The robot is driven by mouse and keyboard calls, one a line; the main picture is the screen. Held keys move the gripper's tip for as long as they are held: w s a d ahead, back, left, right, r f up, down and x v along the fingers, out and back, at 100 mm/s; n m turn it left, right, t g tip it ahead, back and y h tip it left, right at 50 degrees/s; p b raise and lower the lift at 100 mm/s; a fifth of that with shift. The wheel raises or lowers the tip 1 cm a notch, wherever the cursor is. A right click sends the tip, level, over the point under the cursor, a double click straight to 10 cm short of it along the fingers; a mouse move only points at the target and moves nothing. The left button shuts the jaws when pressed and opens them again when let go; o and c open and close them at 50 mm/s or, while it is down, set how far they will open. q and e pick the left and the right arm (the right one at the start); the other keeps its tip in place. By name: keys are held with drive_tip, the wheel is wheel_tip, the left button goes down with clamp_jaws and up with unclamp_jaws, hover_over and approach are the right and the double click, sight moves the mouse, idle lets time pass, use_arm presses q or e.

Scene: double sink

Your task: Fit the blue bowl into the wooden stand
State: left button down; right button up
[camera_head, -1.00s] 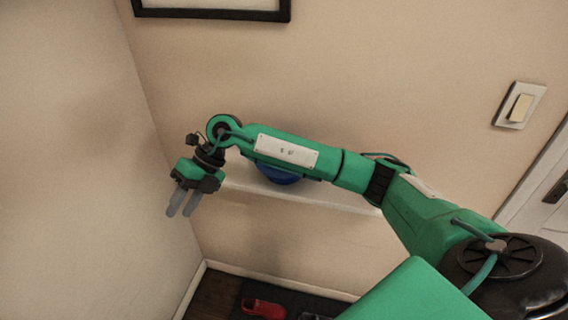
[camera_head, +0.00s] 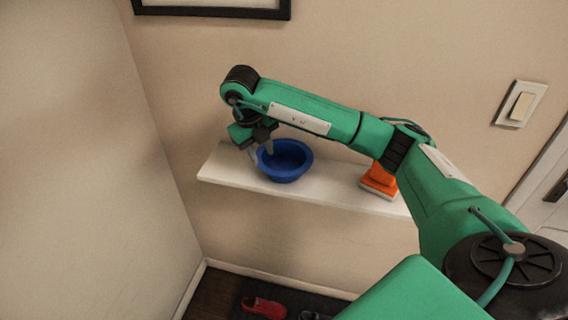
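A blue bowl (camera_head: 288,166) sits upright on a white wall shelf, left of the shelf's middle. My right gripper (camera_head: 261,153) points down at the bowl's left rim. Its two grey fingers are apart, one over the inside of the bowl and one just outside the rim on the left. Whether they touch the bowl I cannot tell. My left gripper is not in view. No wooden stand shows in this view.
The white shelf (camera_head: 330,197) is bare between the bowl and an orange object (camera_head: 379,181), partly hidden by my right arm. A red shoe (camera_head: 264,307) lies on a dark mat below. A wall meets the shelf area on the left.

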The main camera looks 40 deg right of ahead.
sight(264, 167)
drive_tip(key=f, duration=0.3)
drive_tip(key=shift+d+p, duration=0.3)
drive_tip(key=shift+f+p, duration=0.35)
drive_tip(key=shift+f, duration=0.1)
drive_tip(key=f, duration=0.1)
drive_tip(key=f+p, duration=0.1)
drive_tip(key=f, duration=0.1)
drive_tip(key=shift+d+f+p, duration=0.25)
drive_tip(key=shift+d+p, duration=0.05)
drive_tip(key=shift+w+d+f, duration=0.1)
drive_tip(key=shift+f, duration=0.35)
clamp_jaws()
